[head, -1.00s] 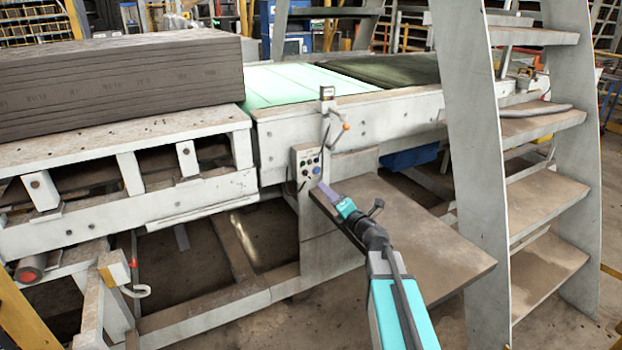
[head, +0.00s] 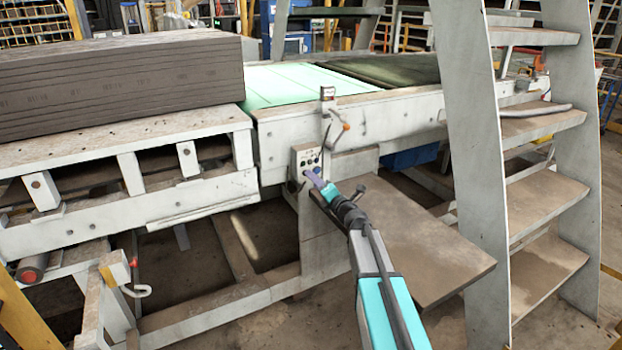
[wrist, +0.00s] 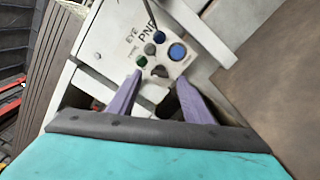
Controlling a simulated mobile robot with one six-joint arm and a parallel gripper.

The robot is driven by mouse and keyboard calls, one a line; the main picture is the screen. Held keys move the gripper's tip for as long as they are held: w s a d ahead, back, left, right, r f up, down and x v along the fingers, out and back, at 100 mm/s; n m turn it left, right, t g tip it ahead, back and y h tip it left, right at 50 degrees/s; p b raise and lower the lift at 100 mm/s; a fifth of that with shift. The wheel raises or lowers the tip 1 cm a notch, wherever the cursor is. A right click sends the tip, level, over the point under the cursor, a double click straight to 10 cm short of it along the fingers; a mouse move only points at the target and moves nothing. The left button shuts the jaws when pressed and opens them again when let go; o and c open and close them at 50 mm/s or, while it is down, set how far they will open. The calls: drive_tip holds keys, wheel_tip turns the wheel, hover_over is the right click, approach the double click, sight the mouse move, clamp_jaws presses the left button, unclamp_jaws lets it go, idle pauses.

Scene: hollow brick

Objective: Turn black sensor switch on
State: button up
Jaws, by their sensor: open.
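A pale control panel (head: 299,156) is mounted on the side of the conveyor frame. In the wrist view the panel (wrist: 182,70) carries a dark knob (wrist: 159,72), a green button (wrist: 141,62), a grey one (wrist: 150,48), a dark blue one (wrist: 158,38) and a larger blue one (wrist: 177,52). The dark knob looks like the black switch; its exact setting is too small to tell. My gripper (wrist: 160,77) is open, its purple fingers on either side of the dark knob in the picture. Contact cannot be told. In the head view my gripper (head: 312,174) covers the panel's lower part.
A brown plate (head: 430,245) juts out to the right below the panel. A lever with an orange knob (head: 346,127) stands above right. Metal stairs (head: 540,130) are on the right, and a stack of dark boards (head: 120,85) is on the left.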

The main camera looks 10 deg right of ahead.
drive_tip(key=shift+x, duration=1.9)
drive_tip(key=c, duration=1.1)
drive_tip(key=shift+o, duration=0.2)
